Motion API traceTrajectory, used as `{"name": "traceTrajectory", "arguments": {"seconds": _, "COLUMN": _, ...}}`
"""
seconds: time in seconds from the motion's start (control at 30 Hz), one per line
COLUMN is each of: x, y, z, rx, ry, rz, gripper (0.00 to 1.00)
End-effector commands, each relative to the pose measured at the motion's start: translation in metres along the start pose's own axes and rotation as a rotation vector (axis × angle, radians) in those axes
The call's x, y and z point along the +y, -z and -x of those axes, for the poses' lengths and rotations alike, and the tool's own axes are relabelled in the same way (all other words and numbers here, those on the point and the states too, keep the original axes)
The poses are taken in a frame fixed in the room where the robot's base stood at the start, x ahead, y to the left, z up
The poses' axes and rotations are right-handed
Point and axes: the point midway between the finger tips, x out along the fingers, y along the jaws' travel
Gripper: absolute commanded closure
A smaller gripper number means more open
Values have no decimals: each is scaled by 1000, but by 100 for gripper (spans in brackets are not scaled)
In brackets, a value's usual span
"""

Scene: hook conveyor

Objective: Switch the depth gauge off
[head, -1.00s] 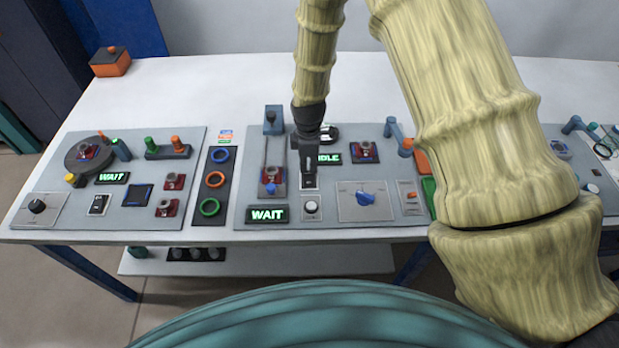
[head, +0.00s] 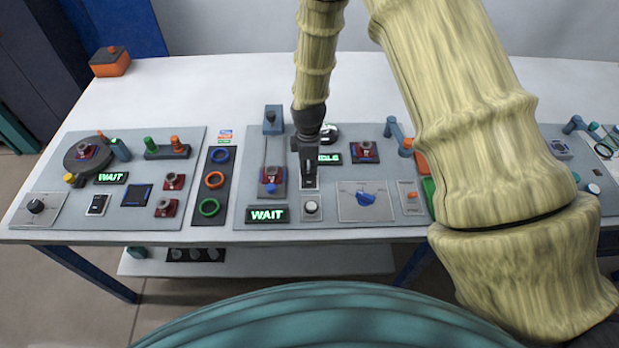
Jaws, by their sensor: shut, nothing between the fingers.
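My gripper (head: 309,172) is shut and empty, pointing down over the middle panel. Its tips are at a black rocker switch (head: 310,184) on a pale plate. The fingers hide the switch's upper part, and I cannot tell whether they touch it or which way it is tipped. A round dark-rimmed white-faced device (head: 330,133), possibly the depth gauge, is partly hidden behind my gripper. A green-lit display (head: 330,158) reading "IDLE", its left end partly covered, is just right of the fingers. No readable label names the depth gauge.
Close around are a white push button (head: 311,208), a lit "WAIT" display (head: 267,215), a blue knob (head: 365,198) and a slide rail with a red-and-grey part (head: 270,175). Another rocker switch (head: 97,205) is on the left panel.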

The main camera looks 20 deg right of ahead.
Motion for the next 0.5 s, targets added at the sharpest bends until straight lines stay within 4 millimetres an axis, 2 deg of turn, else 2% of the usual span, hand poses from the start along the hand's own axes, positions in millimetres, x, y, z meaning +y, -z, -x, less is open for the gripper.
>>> {"name": "traceTrajectory", "arguments": {"seconds": 0.3, "x": 0, "y": 0, "z": -4, "rx": 0, "ry": 1, "rz": 0, "gripper": 100}}
{"name": "traceTrajectory", "arguments": {"seconds": 0.5, "x": 0, "y": 0, "z": 1, "rx": 0, "ry": 0, "rz": 0, "gripper": 100}}
